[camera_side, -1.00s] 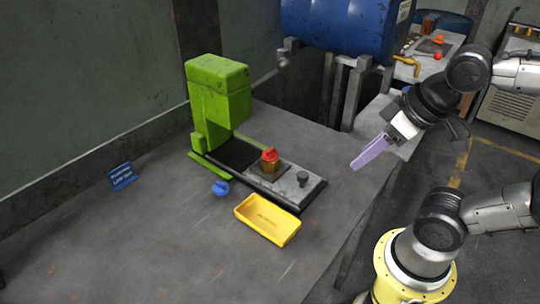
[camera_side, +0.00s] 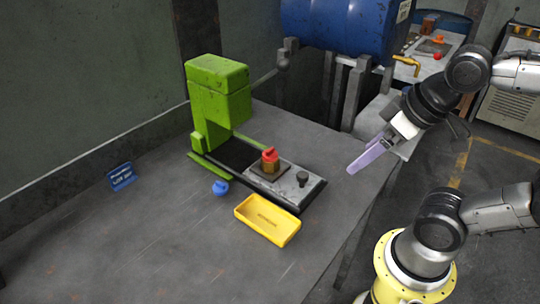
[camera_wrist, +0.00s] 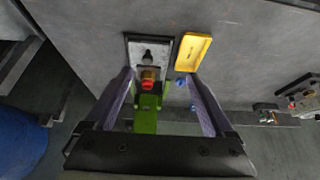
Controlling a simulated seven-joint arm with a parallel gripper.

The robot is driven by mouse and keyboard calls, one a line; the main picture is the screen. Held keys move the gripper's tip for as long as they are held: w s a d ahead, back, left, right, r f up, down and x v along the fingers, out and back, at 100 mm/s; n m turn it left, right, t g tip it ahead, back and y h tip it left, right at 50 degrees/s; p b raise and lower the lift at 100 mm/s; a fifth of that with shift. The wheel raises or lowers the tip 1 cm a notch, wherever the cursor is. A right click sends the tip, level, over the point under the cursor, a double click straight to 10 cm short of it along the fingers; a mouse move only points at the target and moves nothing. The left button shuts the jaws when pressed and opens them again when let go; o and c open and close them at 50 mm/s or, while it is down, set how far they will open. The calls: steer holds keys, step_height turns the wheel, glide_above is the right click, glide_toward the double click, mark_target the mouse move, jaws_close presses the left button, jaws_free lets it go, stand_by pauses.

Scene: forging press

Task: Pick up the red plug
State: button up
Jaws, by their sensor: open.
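The red plug (camera_side: 270,154) sits upright on a brass-coloured base on the sliding plate of the green press (camera_side: 218,90). In the wrist view the red plug (camera_wrist: 147,86) shows between my two fingers, farther off than their tips. My gripper (camera_side: 368,158) has pale purple fingers.
A yellow tray (camera_side: 240,210) lies in front of the press plate. A blue plug (camera_side: 220,188) lies left of the tray. A blue sign (camera_side: 121,177) stands at the table's left. A dark knob (camera_side: 302,178) rises from the plate's near end. The table's front left is clear.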

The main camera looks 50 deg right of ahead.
steer(key=w+r+m+g, duration=0.2)
steer(key=w+r+m, duration=0.7)
steer(key=w+m, duration=0.3)
steer(key=m+g, duration=0.4)
steer(key=m, duration=0.1)
glide_above(271, 148)
step_height(271, 148, down, 8)
step_height(271, 148, down, 14)
steer(key=shift+a, duration=0.1)
